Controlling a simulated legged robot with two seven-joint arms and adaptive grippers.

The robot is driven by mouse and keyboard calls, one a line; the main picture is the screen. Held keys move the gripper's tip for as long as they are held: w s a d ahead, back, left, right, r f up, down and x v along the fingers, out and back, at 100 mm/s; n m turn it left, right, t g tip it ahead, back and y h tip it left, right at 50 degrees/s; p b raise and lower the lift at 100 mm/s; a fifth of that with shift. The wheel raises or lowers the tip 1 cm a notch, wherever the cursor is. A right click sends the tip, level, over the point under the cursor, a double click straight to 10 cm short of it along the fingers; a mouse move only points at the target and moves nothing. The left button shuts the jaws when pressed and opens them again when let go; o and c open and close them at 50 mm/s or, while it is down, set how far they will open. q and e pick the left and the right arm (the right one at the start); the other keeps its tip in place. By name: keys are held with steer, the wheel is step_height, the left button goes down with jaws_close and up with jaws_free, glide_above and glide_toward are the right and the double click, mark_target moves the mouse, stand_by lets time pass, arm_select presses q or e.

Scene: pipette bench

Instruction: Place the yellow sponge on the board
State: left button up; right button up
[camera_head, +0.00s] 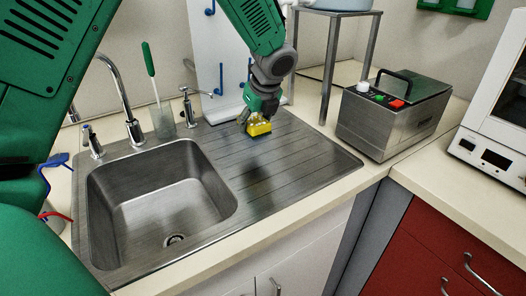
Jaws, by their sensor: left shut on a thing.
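The yellow sponge (259,129) is in my left gripper (254,121), whose fingers are shut on it. The gripper points down and holds the sponge over the ribbed metal draining board (290,166) beside the sink. A dark shadow lies on the board below and in front of the sponge; I cannot tell for sure how high the sponge is above the surface. My right gripper is not in view.
The sink basin (160,205) is left of the board. A tap (131,125) and a beaker with a green-handled brush (163,122) stand behind it. A metal bath (392,115) stands right of the board. A metal stand (329,75) is behind.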

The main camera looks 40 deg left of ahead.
mark_target(261, 125)
arm_select(q)
step_height(261, 125, down, 3)
steer(key=shift+f, duration=0.1)
steer(key=shift+a+f, duration=0.15)
steer(key=shift+f, duration=0.45)
step_height(261, 125, down, 3)
steer(key=shift+a+f+b, duration=0.1)
steer(key=shift+a+b, duration=0.05)
steer(key=shift+b, duration=0.3)
steer(key=shift+d, duration=0.2)
steer(key=o, duration=1)
steer(key=shift+a, duration=0.1)
steer(key=p+v, duration=0.1)
steer(key=v, duration=1.1)
steer(key=shift+p, duration=0.35)
